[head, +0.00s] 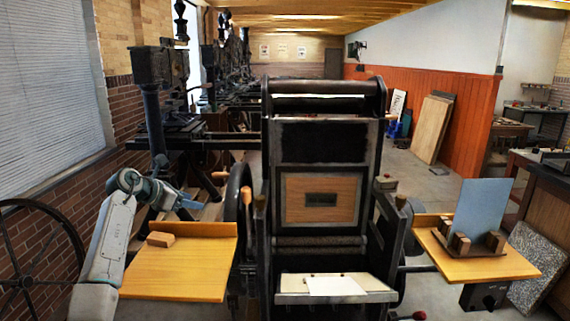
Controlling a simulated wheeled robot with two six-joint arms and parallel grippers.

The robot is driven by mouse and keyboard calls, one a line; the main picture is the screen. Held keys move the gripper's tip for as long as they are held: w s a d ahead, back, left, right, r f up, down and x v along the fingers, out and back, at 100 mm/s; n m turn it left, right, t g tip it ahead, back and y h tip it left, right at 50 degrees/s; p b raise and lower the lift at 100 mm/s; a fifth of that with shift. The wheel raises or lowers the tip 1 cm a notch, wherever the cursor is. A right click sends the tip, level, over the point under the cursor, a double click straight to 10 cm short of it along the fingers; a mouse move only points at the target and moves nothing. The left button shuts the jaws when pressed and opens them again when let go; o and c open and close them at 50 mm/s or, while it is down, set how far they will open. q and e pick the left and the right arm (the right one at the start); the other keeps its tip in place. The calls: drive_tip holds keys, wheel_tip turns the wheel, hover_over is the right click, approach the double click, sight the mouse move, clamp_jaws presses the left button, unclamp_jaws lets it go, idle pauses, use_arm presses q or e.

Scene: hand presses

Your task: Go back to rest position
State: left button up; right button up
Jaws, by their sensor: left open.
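My left gripper (184,202) is at the left, beyond and above the left wooden shelf (180,270). It is small and partly hidden behind my own arm; it points right, and I see nothing held in it. My right gripper is not in view. The hand press (320,140) stands upright in the middle, dark metal with a wooden panel (320,188) in its frame. A white sheet (334,285) lies on the pale ledge at its front.
A small wooden block (160,239) lies on the left shelf. On the right shelf (490,264), a blue-grey plate (480,208) stands upright among wooden blocks. A spoked wheel (35,260) is at the far left. Open floor (435,185) lies behind the press on the right.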

use_arm(q)
drive_tip(key=s+d+f+n+t+h, duration=0.1)
drive_tip(key=s+d+n+t+h, duration=0.25)
drive_tip(key=s+n+t, duration=0.45)
drive_tip(key=s+a+f+n+y, duration=0.5)
drive_tip(key=s+f+n+y, duration=0.3)
drive_tip(key=n, duration=0.6)
drive_tip(key=s+a+f+n+y, duration=0.6)
drive_tip(key=s+n+y, duration=0.4)
drive_tip(key=n, duration=0.4)
drive_tip(key=s+d+f+n+g+h, duration=0.15)
drive_tip(key=s+f+n+g, duration=0.45)
drive_tip(key=s+f, duration=0.65)
drive_tip(key=s+d+f+n+g+h, duration=0.1)
drive_tip(key=s+d+f+g+h, duration=0.2)
drive_tip(key=s, duration=0.7)
drive_tip(key=s+d+n+g+h, duration=0.1)
drive_tip(key=s+d+g, duration=0.3)
drive_tip(key=s, duration=0.5)
wheel_tip(320, 180, down, 31)
drive_tip(key=s+a+g, duration=0.1)
drive_tip(key=a, duration=0.2)
drive_tip(key=s+f+g, duration=0.1)
drive_tip(key=s+f, duration=1.7)
drive_tip(key=shift+s+a+f+n, duration=0.3)
drive_tip(key=shift+a+f+n, duration=0.05)
drive_tip(key=shift+f+n, duration=0.05)
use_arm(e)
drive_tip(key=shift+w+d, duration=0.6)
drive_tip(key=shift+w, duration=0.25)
